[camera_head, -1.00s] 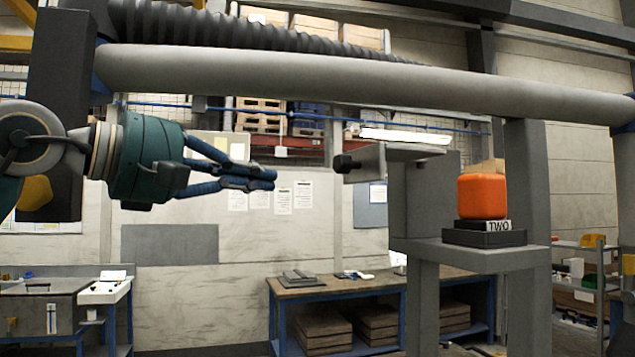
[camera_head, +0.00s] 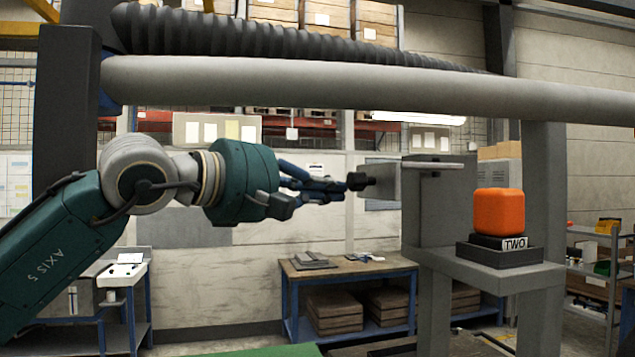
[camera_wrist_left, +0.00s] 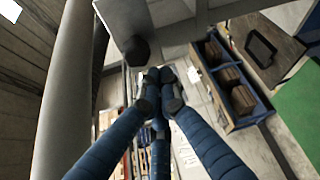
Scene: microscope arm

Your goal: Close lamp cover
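The lamp cover looks like a grey plate (camera_head: 386,182) with a black knob (camera_head: 361,181) on its left side, beside the grey housing (camera_head: 447,205). I cannot tell the cover's exact angle. My left gripper (camera_head: 338,190) points right, its blue fingers together, with the tips just left of the knob and slightly lower. In the left wrist view the fingertips (camera_wrist_left: 158,76) are together and empty, close to the knob (camera_wrist_left: 137,50) below the plate (camera_wrist_left: 128,17). I cannot tell whether they touch it. My right gripper is not in view.
An orange block (camera_head: 499,212) sits on a dark base labelled TWO on a grey shelf (camera_head: 497,277) right of the housing. A thick grey pipe (camera_head: 370,85) crosses above my arm. A workbench (camera_head: 345,268) stands behind. The space below my gripper is free.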

